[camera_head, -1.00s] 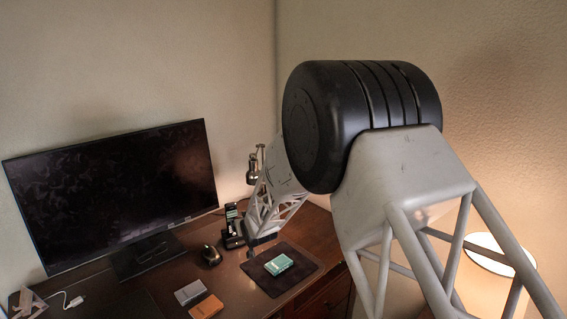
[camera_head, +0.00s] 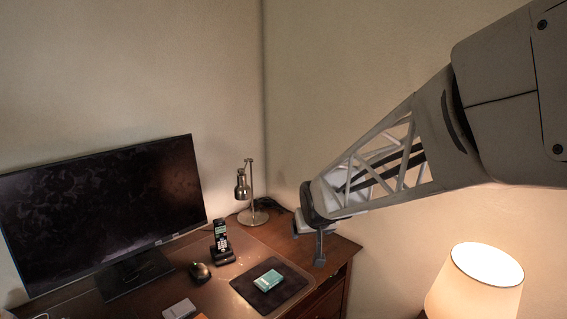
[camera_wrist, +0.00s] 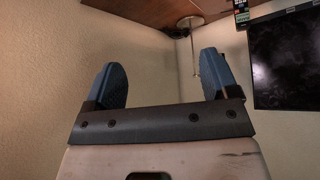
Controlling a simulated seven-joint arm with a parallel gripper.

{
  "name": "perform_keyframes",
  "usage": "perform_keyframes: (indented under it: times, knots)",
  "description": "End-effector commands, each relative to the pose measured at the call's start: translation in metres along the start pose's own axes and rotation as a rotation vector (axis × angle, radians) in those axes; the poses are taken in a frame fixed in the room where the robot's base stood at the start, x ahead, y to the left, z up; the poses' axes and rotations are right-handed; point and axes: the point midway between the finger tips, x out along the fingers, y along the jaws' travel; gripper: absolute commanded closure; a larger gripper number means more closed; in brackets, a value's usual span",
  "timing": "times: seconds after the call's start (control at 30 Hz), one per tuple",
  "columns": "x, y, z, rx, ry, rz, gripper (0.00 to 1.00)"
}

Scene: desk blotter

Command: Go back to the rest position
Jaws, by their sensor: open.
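My gripper (camera_head: 319,246) is up in the air near the desk's right back corner, to the right of the lamp and phone. In the wrist view my gripper (camera_wrist: 165,80) has its two blue-padded fingers wide apart with nothing between them. A teal box (camera_head: 267,280) lies on the dark mat (camera_head: 298,280) on the desk, below and left of my gripper and apart from it.
The desk (camera_head: 338,251) also holds a monitor (camera_head: 100,215), a mouse (camera_head: 200,271), a cordless phone (camera_head: 221,241), a metal desk lamp (camera_head: 242,187) and a grey box (camera_head: 179,309). A lit lamp (camera_head: 475,285) stands at lower right. Walls close in behind the desk.

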Motion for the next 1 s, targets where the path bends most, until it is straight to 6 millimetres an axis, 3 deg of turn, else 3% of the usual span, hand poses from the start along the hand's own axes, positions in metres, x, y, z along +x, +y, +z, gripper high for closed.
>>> perform_keyframes:
  times: [0.03, 0.3, 0.6, 0.8, 1.0]
  knots:
    - [-0.018, 0.008, 0.011, 0.011, -0.02, 0.009, 0.2]
    - [-0.098, 0.038, 0.083, 0.069, -0.154, 0.042, 0.2]
    - [-0.175, 0.054, 0.175, 0.134, -0.3, 0.064, 0.2]
    - [-0.211, 0.055, 0.229, 0.17, -0.382, 0.067, 0.2]
    - [-0.226, 0.054, 0.256, 0.188, -0.423, 0.068, 0.2]
